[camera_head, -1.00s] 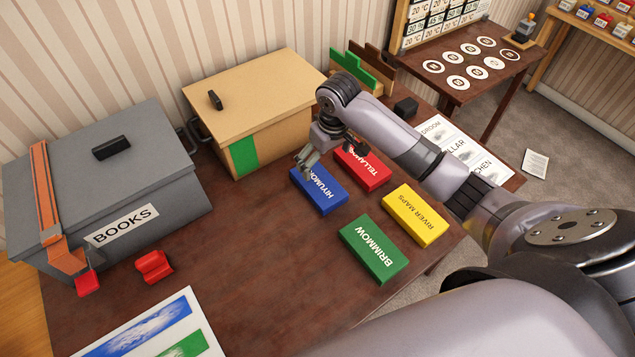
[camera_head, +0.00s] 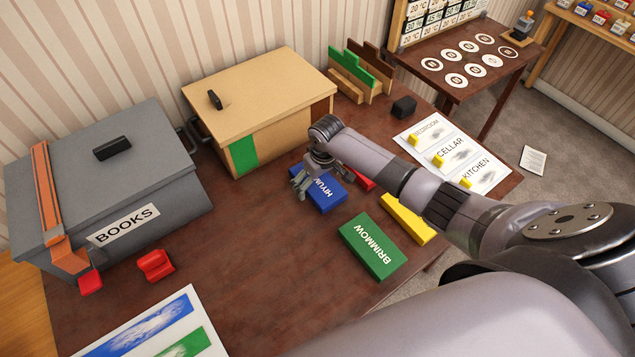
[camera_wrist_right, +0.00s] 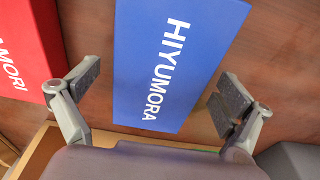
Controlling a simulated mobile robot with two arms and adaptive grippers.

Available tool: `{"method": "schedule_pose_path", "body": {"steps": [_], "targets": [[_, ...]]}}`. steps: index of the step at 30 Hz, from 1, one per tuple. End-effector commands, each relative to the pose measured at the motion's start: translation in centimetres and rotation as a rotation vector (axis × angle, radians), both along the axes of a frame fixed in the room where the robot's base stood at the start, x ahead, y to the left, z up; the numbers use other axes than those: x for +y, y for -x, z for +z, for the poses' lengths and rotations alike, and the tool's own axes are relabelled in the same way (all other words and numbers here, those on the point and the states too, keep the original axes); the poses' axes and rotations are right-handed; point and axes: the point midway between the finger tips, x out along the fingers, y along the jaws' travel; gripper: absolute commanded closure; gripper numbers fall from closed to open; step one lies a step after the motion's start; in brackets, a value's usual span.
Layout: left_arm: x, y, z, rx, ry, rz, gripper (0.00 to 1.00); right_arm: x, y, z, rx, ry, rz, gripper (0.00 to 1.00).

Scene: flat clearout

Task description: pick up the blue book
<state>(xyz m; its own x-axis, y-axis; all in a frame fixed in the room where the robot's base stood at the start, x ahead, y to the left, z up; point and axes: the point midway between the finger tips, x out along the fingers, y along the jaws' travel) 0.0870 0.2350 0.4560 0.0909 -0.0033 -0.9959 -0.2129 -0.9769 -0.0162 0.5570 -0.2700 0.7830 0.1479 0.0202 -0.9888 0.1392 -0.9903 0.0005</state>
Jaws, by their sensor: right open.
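The blue book (camera_head: 327,196) lies flat on the dark wooden table, with white lettering on its cover. My right gripper (camera_head: 313,185) is over its upper left end in the head view and hides part of it. In the right wrist view the blue book (camera_wrist_right: 172,60), lettered HIYUMORA, lies between the two spread fingers of the right gripper (camera_wrist_right: 155,95). The fingers show on either side of it, with gaps, and hold nothing. Its far end runs out of the picture. My left gripper is not in view.
A red book (camera_wrist_right: 25,50) lies close beside the blue one. A green book (camera_head: 372,247) and a yellow book (camera_head: 405,220) lie nearer. A tan box (camera_head: 275,135) stands behind, and a grey BOOKS box (camera_head: 165,200) at left.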

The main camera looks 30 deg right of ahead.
Motion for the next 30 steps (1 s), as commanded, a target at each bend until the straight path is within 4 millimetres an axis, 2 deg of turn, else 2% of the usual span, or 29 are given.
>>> {"method": "schedule_pose_path", "body": {"steps": [5,30], "targets": [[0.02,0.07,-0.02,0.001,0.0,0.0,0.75,-0.01,-0.02,0.01,0.0,0.0,0.0,0.03],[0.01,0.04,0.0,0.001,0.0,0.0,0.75,-0.04,0.01,0.03,0.0,0.0,0.0,0.59]]}}
